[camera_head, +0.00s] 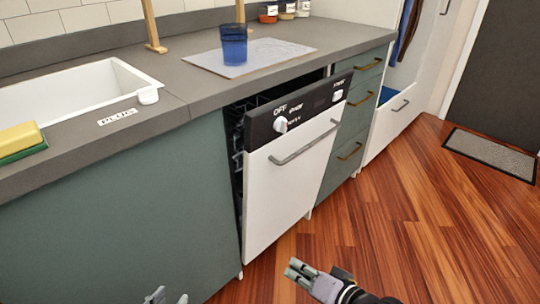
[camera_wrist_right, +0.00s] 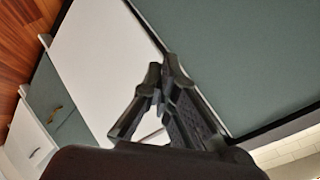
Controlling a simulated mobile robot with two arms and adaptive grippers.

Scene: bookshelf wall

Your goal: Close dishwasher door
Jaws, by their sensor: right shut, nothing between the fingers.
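The dishwasher door (camera_head: 290,180) is white with a black control panel on top. It is partly open, its top tilted out from the counter, with a dark gap and rack showing behind it. Its grey bar handle (camera_head: 304,143) faces me. My right gripper (camera_head: 291,271) is shut and empty, below and in front of the door, apart from it in the head view. The wrist view shows the right fingertips (camera_wrist_right: 168,72) together, with the white door (camera_wrist_right: 100,60) beyond. My left gripper (camera_head: 168,298) shows only its fingertips at the bottom edge, spread apart.
A grey counter (camera_head: 190,75) runs above, with a sink (camera_head: 75,95), a sponge (camera_head: 20,138) and a blue cup (camera_head: 233,45) on a mat. Green drawers (camera_head: 357,120) stand right of the dishwasher, a green cabinet panel (camera_head: 120,210) left.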

